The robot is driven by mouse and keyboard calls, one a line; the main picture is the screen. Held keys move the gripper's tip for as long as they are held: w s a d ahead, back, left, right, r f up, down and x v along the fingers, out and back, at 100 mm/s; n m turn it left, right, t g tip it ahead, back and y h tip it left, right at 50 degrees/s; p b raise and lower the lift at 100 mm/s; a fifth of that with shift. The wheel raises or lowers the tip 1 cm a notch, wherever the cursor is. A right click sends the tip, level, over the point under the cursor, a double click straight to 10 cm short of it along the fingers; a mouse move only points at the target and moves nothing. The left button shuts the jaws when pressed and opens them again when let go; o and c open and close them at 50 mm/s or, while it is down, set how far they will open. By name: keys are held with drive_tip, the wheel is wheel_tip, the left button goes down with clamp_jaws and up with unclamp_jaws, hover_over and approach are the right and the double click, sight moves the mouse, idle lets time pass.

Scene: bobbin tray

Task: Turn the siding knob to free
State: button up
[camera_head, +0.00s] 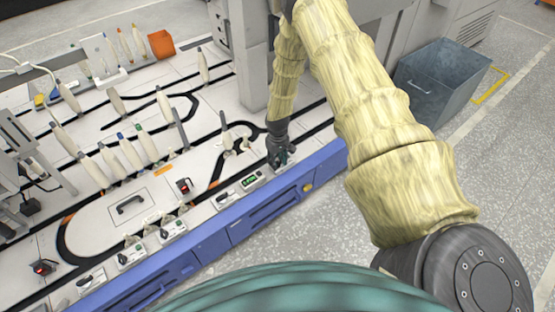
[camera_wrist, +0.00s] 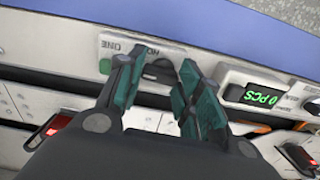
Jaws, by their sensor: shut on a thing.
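The siding knob (camera_wrist: 158,69) is a dark round knob on a light control panel (camera_wrist: 113,45) at the front edge of the machine, in the wrist view. My gripper (camera_wrist: 160,80) has its green fingers on either side of the knob and is shut on it. The panel carries lettering, partly covered by a finger, and a green spot at its left. The knob's pointer and exact setting cannot be made out. In the head view my gripper (camera_head: 282,158) is down at the machine's front edge and hides the knob.
Red-lit switches (camera_wrist: 45,131) lie nearby. Several pale bobbins (camera_head: 130,150) stand on the track table (camera_head: 100,205). A blue-grey bin (camera_head: 440,85) stands on the floor at right.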

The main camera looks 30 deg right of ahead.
sight(277, 162)
drive_tip(key=shift+w+n, duration=0.1)
drive_tip(key=shift+n, duration=0.4)
drive_tip(key=o, duration=1)
drive_tip(key=shift+r, duration=6.05)
